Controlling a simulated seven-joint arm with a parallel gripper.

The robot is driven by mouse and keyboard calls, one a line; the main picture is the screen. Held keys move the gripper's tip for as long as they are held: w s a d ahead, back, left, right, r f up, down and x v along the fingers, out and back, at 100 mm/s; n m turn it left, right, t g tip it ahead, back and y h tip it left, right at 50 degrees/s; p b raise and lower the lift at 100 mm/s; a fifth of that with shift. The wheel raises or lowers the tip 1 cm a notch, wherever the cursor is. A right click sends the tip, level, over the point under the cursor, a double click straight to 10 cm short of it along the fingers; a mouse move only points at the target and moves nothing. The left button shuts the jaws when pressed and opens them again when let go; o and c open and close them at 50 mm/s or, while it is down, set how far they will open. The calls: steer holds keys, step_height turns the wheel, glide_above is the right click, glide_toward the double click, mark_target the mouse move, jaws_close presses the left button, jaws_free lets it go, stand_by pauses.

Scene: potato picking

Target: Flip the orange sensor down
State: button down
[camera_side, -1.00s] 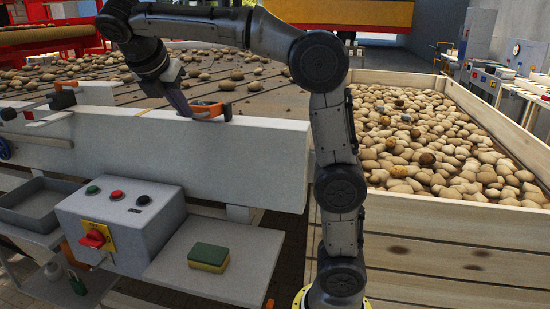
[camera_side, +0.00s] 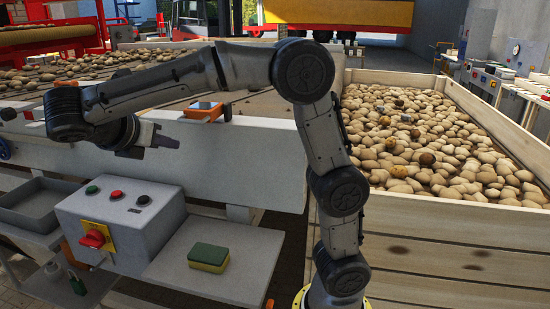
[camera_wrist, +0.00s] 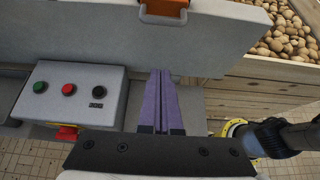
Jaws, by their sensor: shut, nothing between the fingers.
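The orange sensor (camera_side: 203,114) sits on the top edge of the grey conveyor side wall (camera_side: 255,150), with a flat blue-grey face showing on its upper side. Its orange part also shows at the top edge of the wrist view (camera_wrist: 165,7), where the rest is cut off. My gripper (camera_side: 172,141) is in front of the wall, lower than the sensor and to its left in the side view, apart from it. In the wrist view its purple fingers (camera_wrist: 159,75) are together, pointing toward the wall below the sensor, with nothing between them.
A control box (camera_side: 122,222) with buttons and a red switch stands below my gripper. A green and yellow sponge (camera_side: 208,257) lies on the shelf to its right. Potatoes lie on the conveyor behind the wall and fill a wooden crate (camera_side: 440,235) at right.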

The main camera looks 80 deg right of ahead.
steer(key=s+d+r+m+y, duration=0.25)
steer(key=s+d+r, duration=0.3)
steer(key=s, duration=0.35)
steer(key=s+f+m+t+y, duration=0.1)
steer(key=s+f+m+y, duration=0.3)
steer(key=s+f, duration=0.5)
steer(key=shift+s+d+m, duration=0.15)
steer(key=shift+s+m, duration=0.4)
steer(key=shift+s, duration=0.45)
